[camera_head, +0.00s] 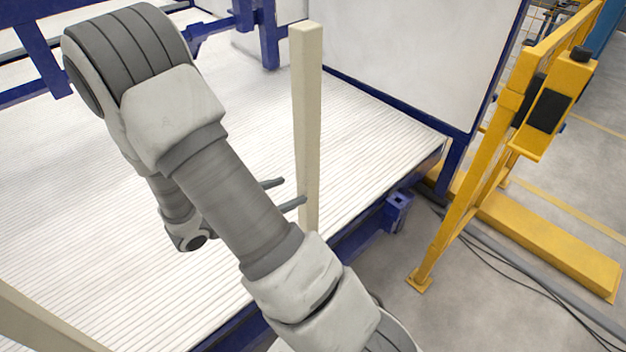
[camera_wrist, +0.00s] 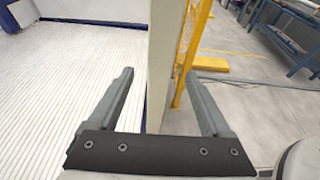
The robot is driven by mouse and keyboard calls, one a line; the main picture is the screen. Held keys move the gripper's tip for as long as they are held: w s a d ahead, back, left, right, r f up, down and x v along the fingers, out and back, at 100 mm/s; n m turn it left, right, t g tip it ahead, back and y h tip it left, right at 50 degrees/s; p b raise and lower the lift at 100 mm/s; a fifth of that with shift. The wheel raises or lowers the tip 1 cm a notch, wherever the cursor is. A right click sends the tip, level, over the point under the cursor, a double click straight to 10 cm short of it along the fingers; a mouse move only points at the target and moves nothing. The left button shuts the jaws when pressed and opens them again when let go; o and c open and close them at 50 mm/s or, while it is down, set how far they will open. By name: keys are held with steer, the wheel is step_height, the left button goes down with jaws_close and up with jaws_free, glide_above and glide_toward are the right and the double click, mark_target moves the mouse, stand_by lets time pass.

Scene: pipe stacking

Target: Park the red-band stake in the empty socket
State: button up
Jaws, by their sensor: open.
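A pale beige upright stake (camera_head: 307,120) stands near the right edge of the white ribbed bed. No red band shows on the part I see, and its foot is hidden behind my arm. My gripper (camera_head: 292,191) is open at the stake's lower part. In the wrist view the stake (camera_wrist: 160,45) passes between the two open fingers (camera_wrist: 158,74), with a visible gap on the left side. A blue bracket (camera_head: 398,207) with a dark opening on top sits on the bed's right edge; it looks empty.
The white ribbed bed (camera_head: 60,200) is largely clear. A second beige post (camera_head: 45,328) shows at the bottom left. A white panel with a blue frame (camera_head: 400,60) stands behind. A yellow guard stand (camera_head: 470,170) and cables on the floor lie to the right.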

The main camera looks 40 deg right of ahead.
mark_target(317, 151)
steer(key=x, duration=1)
steer(key=shift+d+f, duration=0.1)
steer(key=shift+d, duration=0.1)
jaws_close()
stand_by(1.1)
steer(key=shift+r+p, duration=3.35)
steer(key=shift+r, duration=1.25)
